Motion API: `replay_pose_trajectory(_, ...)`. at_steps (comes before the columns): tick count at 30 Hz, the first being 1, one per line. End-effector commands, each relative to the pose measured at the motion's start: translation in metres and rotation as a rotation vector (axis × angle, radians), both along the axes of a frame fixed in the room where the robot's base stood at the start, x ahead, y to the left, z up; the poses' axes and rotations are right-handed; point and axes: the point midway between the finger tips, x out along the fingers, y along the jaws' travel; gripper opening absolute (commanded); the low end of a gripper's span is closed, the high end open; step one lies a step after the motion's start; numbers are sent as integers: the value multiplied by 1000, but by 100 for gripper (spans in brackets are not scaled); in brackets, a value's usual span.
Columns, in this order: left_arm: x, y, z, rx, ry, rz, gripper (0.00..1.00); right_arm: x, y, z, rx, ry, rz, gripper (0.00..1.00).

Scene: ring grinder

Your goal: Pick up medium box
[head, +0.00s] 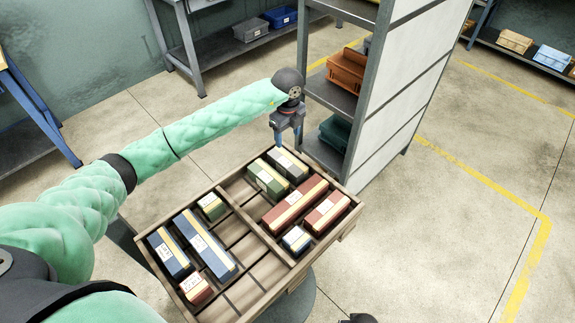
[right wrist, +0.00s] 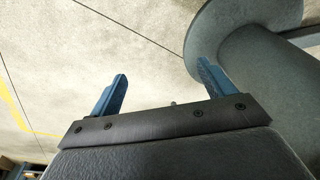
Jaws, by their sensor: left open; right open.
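A wooden tray (head: 251,240) with two compartments holds boxes of several sizes. The left compartment holds blue boxes (head: 168,253) (head: 205,246), a small green box (head: 211,206) and a small red box (head: 196,288). My left gripper (head: 288,143) is open and points down over the tray's far edge, by the green boxes. My right gripper (right wrist: 163,72) is open and empty, with bare floor beyond it.
A shelf unit (head: 400,90) with an orange bin (head: 346,70) and a green bin (head: 336,132) stands close behind the tray. A bench with bins (head: 251,30) is at the back. The floor (head: 430,240) to the right is clear.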

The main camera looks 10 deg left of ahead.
Motion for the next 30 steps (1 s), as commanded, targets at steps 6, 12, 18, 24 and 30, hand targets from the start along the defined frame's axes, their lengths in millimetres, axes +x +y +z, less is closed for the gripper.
replay_pose_trajectory(6, 0, 0, -21, 0, 0, 0, 62, 12, 9, 45, 12, 3, -3, 82)
replay_pose_trajectory(12, 0, 0, -44, 0, 0, 0, 62, 16, 16, 119, 26, 13, -5, 82)
replay_pose_trajectory(18, 0, 0, -58, 0, 0, 0, 62, 8, 18, 181, 36, 25, -7, 82)
replay_pose_trajectory(24, 0, 0, -63, 0, 0, 0, 62, 1, 17, 209, 39, 33, -8, 82)
replay_pose_trajectory(30, 0, 0, -76, 1, 1, 1, 62, 2, 17, 199, 38, 35, -8, 82)
